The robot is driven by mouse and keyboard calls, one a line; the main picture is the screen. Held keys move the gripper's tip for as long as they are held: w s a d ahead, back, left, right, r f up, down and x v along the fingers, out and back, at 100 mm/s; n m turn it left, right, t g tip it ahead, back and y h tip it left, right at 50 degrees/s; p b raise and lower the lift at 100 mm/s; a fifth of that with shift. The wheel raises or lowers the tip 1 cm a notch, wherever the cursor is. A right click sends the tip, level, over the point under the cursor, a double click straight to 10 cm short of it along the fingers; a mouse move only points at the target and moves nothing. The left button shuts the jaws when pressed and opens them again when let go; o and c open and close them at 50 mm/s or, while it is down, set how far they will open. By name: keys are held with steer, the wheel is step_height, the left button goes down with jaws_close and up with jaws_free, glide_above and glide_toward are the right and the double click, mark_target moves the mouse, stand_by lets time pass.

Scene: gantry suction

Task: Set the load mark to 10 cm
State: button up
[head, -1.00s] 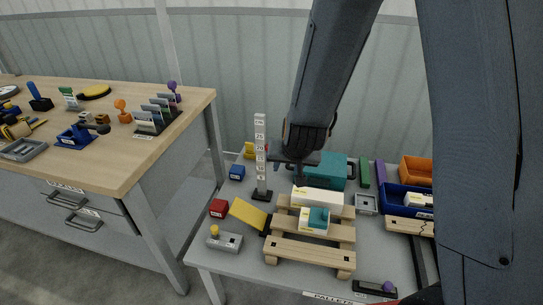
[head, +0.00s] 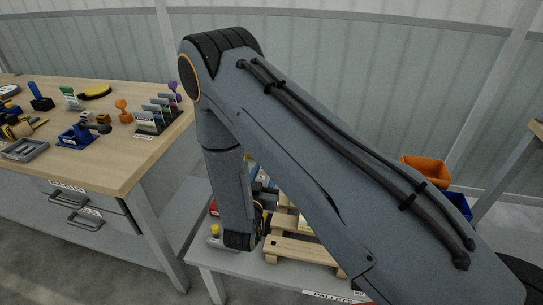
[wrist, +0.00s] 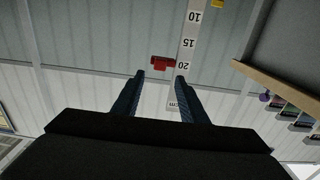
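The white scale post (wrist: 188,44) shows in the wrist view with the numbers 10, 15 and 20 and a "cm" label. A small red load mark (wrist: 161,63) sits at the post near the 20. The post and mark are hidden behind my arm in the head view. My gripper (wrist: 160,75) is open, its two dark fingers apart with nothing between them. The red mark lies just beyond the fingertips, within the gap between them as pictured. Whether a finger touches it I cannot tell.
A wooden pallet (head: 300,250) stands on the grey table (head: 235,266), largely covered by my arm. An orange bin (head: 425,170) and a blue bin (head: 457,203) are at the right. A wooden workbench (head: 120,160) with several small items stands at the left.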

steer(key=p+x, duration=0.1)
steer(key=x, duration=0.6)
steer(key=shift+w, duration=0.25)
steer(key=shift+f, duration=0.1)
jaws_close()
